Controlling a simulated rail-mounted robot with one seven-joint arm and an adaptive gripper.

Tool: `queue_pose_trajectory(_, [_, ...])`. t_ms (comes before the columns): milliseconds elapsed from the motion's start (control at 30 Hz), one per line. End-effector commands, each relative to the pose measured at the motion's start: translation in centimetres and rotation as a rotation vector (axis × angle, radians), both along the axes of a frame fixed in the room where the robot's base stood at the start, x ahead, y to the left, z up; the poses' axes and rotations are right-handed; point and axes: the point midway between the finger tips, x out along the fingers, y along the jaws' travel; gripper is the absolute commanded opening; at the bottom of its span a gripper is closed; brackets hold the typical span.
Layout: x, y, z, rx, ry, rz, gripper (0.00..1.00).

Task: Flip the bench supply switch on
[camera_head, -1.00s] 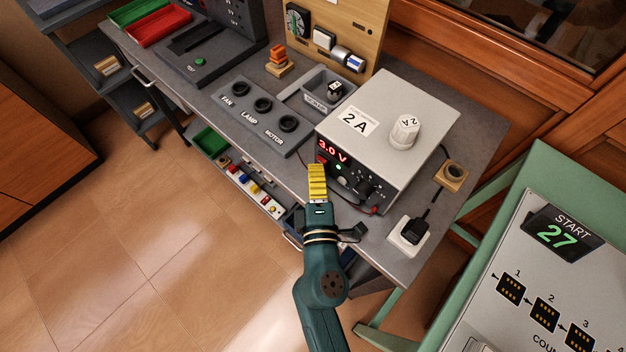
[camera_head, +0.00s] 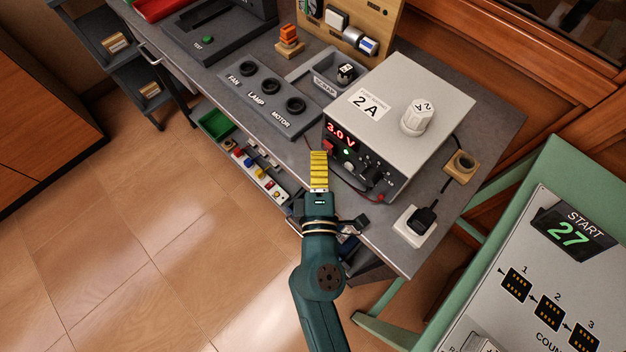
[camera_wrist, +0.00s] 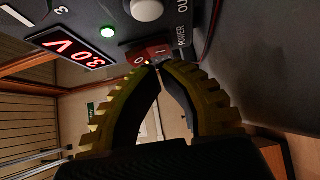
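The bench supply (camera_head: 405,95) is a light grey box with a dark front panel on the bench. Its display (camera_head: 341,133) reads 3.0 V in red, and a green lamp (camera_head: 346,152) is lit. The red power switch (camera_head: 329,148) is low on the panel's left; in the wrist view the red rocker (camera_wrist: 150,53), beside the word POWER, lies just past my fingertips. My gripper (camera_head: 318,153) has yellow ribbed fingers just in front of the switch. In the wrist view its tips (camera_wrist: 157,65) come together with nothing between them. Whether they touch the rocker is unclear.
A panel of FAN, LAMP and MOTOR sockets (camera_head: 268,95) lies left of the supply. A grey bin (camera_head: 312,82) stands behind it. A white outlet with a black plug (camera_head: 416,225) is at the bench's right. A green-framed console (camera_head: 540,255) stands at right.

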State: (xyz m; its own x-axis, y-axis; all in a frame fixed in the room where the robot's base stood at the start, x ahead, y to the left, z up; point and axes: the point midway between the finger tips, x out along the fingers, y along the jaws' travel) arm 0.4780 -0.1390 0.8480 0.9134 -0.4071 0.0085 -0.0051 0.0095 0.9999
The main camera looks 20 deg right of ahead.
Motion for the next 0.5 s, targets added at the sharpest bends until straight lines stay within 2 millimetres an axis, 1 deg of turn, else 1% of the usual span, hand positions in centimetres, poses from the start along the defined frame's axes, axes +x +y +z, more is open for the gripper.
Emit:
queue_pose_trajectory(33, [-0.4, 1.2, -0.2, -0.001, 0.0, 0.006, 0.0])
queue_pose_trajectory(100, [-1.3, 2.5, 0.0, 0.0, 0.002, 0.004, 0.0])
queue_pose_trajectory(167, [-2.9, 2.9, 0.3, 0.0, 0.004, 0.001, 0.0])
queue_pose_trajectory(300, [-6.0, 4.3, 0.7, -0.002, 0.004, 0.004, 0.0])
queue_pose_trajectory(400, [-7.9, 5.2, 0.9, -0.003, 0.003, 0.003, 0.0])
queue_pose_trajectory(500, [-9.2, 5.7, 1.0, -0.002, 0.002, 0.003, 0.0])
